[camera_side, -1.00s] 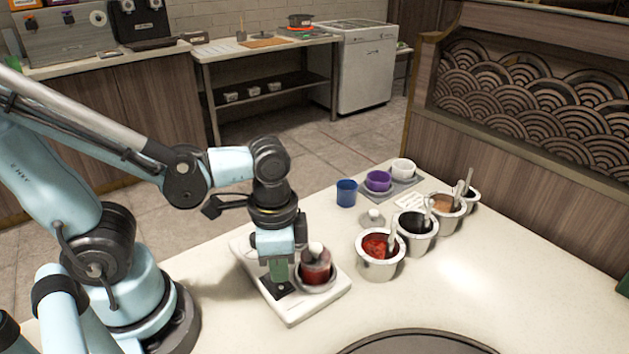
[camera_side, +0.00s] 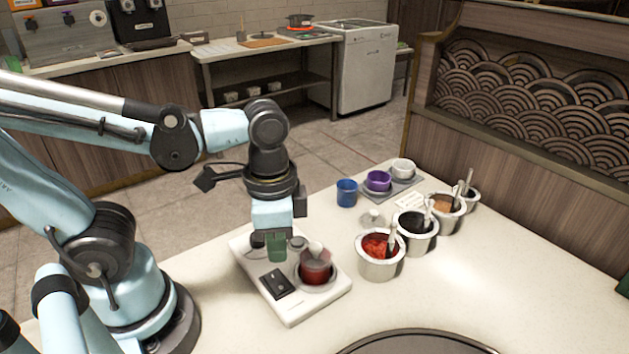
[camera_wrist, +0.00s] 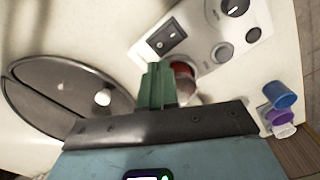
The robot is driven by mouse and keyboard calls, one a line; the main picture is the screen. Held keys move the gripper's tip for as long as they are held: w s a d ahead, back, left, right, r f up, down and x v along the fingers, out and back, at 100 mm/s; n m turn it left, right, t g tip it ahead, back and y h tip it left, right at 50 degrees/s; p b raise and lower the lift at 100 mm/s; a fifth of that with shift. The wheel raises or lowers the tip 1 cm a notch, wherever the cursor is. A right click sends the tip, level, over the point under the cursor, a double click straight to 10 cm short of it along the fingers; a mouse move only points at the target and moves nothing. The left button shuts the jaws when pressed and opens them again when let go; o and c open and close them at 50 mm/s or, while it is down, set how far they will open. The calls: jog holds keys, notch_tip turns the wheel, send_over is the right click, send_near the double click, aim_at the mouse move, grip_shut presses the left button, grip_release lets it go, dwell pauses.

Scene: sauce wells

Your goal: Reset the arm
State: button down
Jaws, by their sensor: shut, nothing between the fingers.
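My gripper (camera_side: 276,245) hangs over the white appliance base (camera_side: 318,308) in the side view, with its green fingers together and empty. It is above the black rocker switch (camera_side: 278,283) and apart from it. In the wrist view the green fingers (camera_wrist: 158,85) are closed in the middle, and the switch (camera_wrist: 165,40) lies beyond them. A lidded jar of red sauce (camera_side: 315,267) sits on the appliance, right of the fingers. In the wrist view the fingers partly hide the jar (camera_wrist: 184,70).
Steel wells with spoons stand to the right: red sauce (camera_side: 370,268), dark sauce (camera_side: 413,245) and others behind. A loose lid (camera_side: 372,219) lies near them. Blue (camera_side: 346,193), purple (camera_side: 378,181) and white (camera_side: 403,169) cups stand behind. A dark round plate (camera_side: 420,345) is at the front.

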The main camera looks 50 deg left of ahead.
jog(key=w+a+r+n+t, duration=0.3)
jog(key=w+a+n+t, duration=0.3)
jog(key=w+t, duration=0.1)
jog(key=shift+w+a+r, duration=0.15)
jog(key=shift+w, duration=0.2)
dwell(0.5)
